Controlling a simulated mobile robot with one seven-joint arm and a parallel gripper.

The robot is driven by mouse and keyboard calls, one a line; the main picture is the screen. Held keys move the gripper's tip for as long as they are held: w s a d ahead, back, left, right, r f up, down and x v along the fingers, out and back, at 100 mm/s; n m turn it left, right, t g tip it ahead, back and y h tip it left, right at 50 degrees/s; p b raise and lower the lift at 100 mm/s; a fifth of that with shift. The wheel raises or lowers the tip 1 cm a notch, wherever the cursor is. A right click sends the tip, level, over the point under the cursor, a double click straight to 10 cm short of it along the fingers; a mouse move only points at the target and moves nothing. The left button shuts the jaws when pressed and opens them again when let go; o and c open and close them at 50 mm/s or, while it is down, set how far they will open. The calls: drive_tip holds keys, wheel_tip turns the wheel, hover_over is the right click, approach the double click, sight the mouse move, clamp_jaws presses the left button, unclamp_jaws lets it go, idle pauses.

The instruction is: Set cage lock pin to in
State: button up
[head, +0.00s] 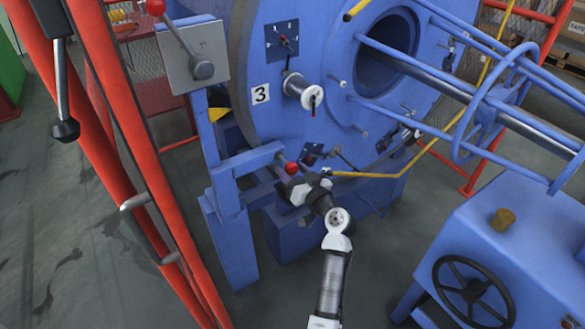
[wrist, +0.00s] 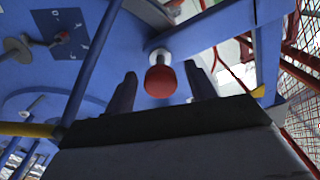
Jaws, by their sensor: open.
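A red ball knob (head: 291,168), which looks like the cage lock pin's handle, sits at the end of a blue bracket arm (head: 245,161) beside the large blue cage disc (head: 330,120). In the wrist view the red knob (wrist: 160,82) shows with a pale collar behind it. My gripper (head: 297,179) is right at the knob in the head view. In the wrist view its two dark fingers (wrist: 163,90) stand apart, one on each side of the knob, with visible gaps. The pin's shaft is mostly hidden.
A grey box with a red-knobbed lever (head: 195,52) stands above left. Orange-red frame posts (head: 105,120) are at left. A yellow bar (head: 375,174) runs right of my gripper. A blue housing with a black handwheel (head: 472,290) is at lower right.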

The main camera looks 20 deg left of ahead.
sight(286, 164)
drive_tip(key=shift+w+a, duration=0.1)
drive_tip(key=shift+a, duration=0.05)
drive_tip(key=shift+c, duration=0.2)
clamp_jaws()
drive_tip(key=shift+b+x, duration=1.15)
drive_tip(key=shift+x, duration=0.3)
drive_tip(key=shift+w+a, duration=0.15)
drive_tip(key=shift+o, duration=0.2)
unclamp_jaws()
drive_tip(key=b+v, duration=0.3)
drive_tip(key=v, duration=1)
drive_tip(key=shift+s+d, duration=0.25)
drive_tip(key=shift+s, duration=0.05)
